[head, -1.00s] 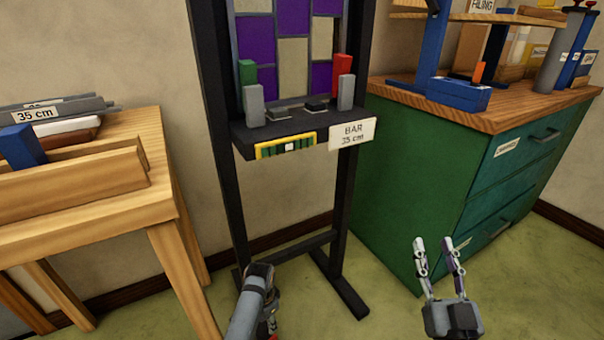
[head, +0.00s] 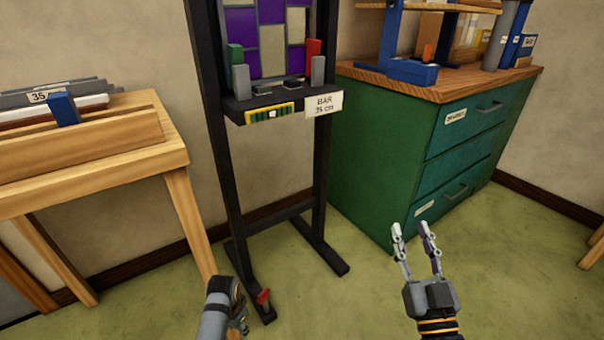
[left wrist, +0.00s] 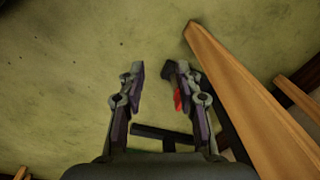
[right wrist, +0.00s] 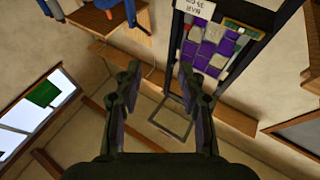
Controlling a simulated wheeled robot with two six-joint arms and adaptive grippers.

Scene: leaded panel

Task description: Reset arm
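My left gripper (head: 238,318) shows at the bottom of the head view, mostly hidden by its own wrist. The left wrist view shows its two fingers apart with nothing between them (left wrist: 160,75). My right gripper (head: 413,232) points up over the floor in front of the green cabinet. Its fingers are apart and empty, also in the right wrist view (right wrist: 160,72). The leaded panel (head: 271,50), with purple and cream panes, stands upright on a black stand (head: 230,185). A "BAR 35 cm" label (head: 323,104) hangs at its ledge.
A wooden table (head: 172,160) with grey bars and a blue block (head: 63,110) stands left. The green cabinet (head: 385,160) stands right, with a blue tool (head: 411,72) on top. A red piece (head: 263,297) shows by the stand's foot. The floor (head: 335,310) between my grippers is clear.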

